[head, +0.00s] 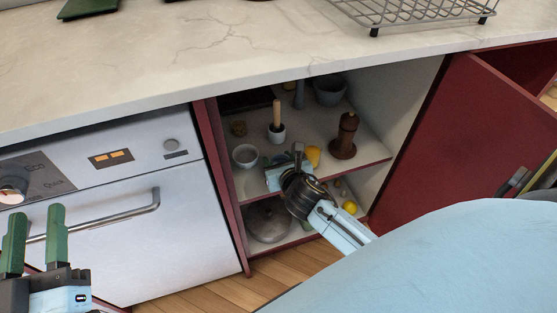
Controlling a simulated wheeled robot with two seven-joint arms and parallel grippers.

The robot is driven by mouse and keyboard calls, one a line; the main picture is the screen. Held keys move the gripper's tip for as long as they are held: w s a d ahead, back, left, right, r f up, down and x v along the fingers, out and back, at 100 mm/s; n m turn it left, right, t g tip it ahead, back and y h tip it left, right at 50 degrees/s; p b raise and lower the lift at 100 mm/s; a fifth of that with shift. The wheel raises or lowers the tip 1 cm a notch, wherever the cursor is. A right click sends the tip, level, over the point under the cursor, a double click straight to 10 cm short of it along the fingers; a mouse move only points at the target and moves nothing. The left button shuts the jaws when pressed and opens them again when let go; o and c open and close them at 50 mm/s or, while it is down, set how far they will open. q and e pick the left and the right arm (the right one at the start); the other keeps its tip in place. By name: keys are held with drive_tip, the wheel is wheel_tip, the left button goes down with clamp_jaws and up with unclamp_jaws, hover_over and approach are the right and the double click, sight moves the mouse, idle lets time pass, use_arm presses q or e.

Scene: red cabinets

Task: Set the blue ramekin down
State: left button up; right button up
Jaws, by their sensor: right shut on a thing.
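My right gripper (287,169) reaches into the open red cabinet, at the front of its upper shelf (362,158). My own wrist hides most of its fingers. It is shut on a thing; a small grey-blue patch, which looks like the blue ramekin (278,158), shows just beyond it. Most of the ramekin is hidden, so I cannot tell whether it touches the shelf. My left gripper (35,243) is at the lower left in front of the oven, with its two green fingers apart and nothing between them.
On the shelf stand a white cup (245,155), a mortar with pestle (277,132), a yellow thing (313,155), a brown mill (345,138) and a grey bowl (329,90). A lidded pot (268,220) sits below. The cabinet door (465,135) stands open at right.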

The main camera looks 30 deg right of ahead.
drive_tip(key=o, duration=0.6)
drive_tip(key=shift+f, duration=0.15)
drive_tip(key=o, duration=0.4)
